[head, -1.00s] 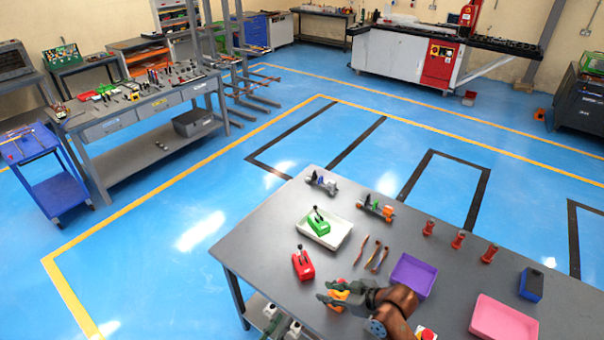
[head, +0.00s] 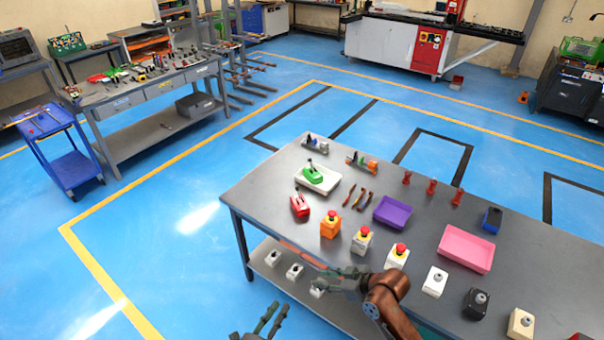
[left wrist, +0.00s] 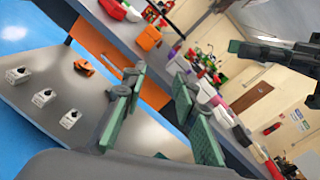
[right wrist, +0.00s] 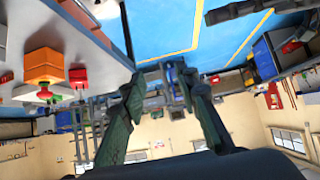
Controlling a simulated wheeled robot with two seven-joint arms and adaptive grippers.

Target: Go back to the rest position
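My right gripper (head: 322,278) is at the front edge of the grey table (head: 350,258) in the head view. It looks empty, and in the right wrist view its green fingers (right wrist: 165,75) stand apart with nothing between them. My left gripper (head: 272,318) shows at the bottom of the head view, in front of the table and over the blue floor. In the left wrist view its two green fingers (left wrist: 160,80) are spread and empty. Neither gripper visibly holds any thing.
The table top carries an orange button box (head: 330,228), a purple tray (head: 393,212), a pink tray (head: 466,249) and several button boxes near the front edge. White boxes (head: 294,271) sit on the lower shelf. The floor left of the table is clear.

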